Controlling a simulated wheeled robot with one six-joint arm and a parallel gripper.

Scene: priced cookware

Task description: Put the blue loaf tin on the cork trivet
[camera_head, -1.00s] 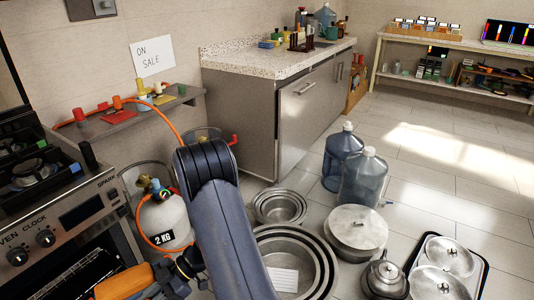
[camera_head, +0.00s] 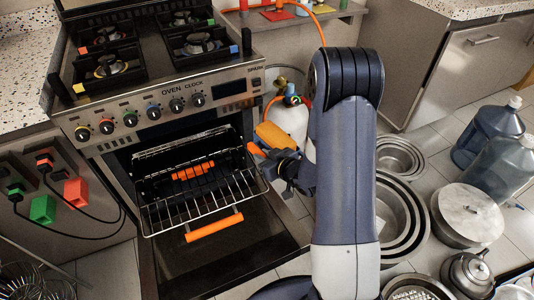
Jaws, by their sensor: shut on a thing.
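The blue loaf tin and the cork trivet cannot be made out in this view. My gripper (camera_head: 268,150) is at the end of my dark arm, in front of the oven's right side, and is partly hidden by my wrist. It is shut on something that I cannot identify. A yellow-orange block (camera_head: 274,135) shows at the gripper; whether it is held or part of my arm is unclear.
The oven (camera_head: 170,95) is open, its rack (camera_head: 195,205) pulled out with an orange handle. A white gas cylinder (camera_head: 290,118) stands behind my wrist. Nested pans (camera_head: 422,225), a lidded pot (camera_head: 467,214), a kettle (camera_head: 467,272) and water bottles (camera_head: 490,130) crowd the right floor.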

